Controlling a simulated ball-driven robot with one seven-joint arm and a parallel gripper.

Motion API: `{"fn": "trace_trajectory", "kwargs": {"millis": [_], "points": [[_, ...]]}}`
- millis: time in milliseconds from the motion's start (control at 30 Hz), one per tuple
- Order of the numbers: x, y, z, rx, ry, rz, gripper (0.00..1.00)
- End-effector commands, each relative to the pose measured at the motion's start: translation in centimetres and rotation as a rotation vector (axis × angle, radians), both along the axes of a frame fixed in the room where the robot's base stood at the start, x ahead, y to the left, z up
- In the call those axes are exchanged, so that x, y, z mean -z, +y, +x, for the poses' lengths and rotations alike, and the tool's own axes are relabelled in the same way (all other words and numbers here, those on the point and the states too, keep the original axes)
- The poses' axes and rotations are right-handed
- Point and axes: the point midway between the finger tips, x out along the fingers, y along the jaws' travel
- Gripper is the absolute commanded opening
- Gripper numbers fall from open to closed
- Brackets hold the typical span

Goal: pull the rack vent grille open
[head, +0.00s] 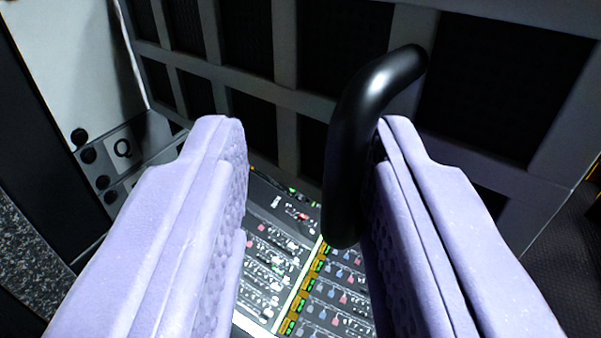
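The rack vent grille (288,97) is a grey lattice with dark square openings, and it fills the upper part of the head view at a tilt. A glossy black curved handle (352,130) stands out from it. My gripper (310,145) has two pale lilac fingers, set wide apart and open. The handle lies at the inner side of the right finger and overlaps it in the picture; I cannot tell whether they touch. The left finger is clear of the handle, with a gap between them. Any gap between the grille and its frame is not visible.
An equipment panel (300,270) with coloured buttons and green lights shows below, between the fingers. A grey panel with round black knobs (103,182) is at the left, below a pale wall panel (70,60). A speckled surface (30,265) lies at the lower left.

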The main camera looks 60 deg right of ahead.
Motion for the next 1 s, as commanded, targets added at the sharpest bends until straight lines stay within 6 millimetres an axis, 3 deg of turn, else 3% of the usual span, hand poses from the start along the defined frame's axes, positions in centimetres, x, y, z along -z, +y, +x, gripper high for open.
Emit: {"fn": "trace_trajectory", "kwargs": {"millis": [433, 900, 1000], "points": [[0.2, 5.9, -3.6, -0.001, -0.001, 0.001, 0.36], [0.0, 6.4, -4.0, 0.000, 0.000, 0.000, 0.36], [-0.5, 6.2, -3.3, -0.016, -0.017, 0.019, 0.36]]}}
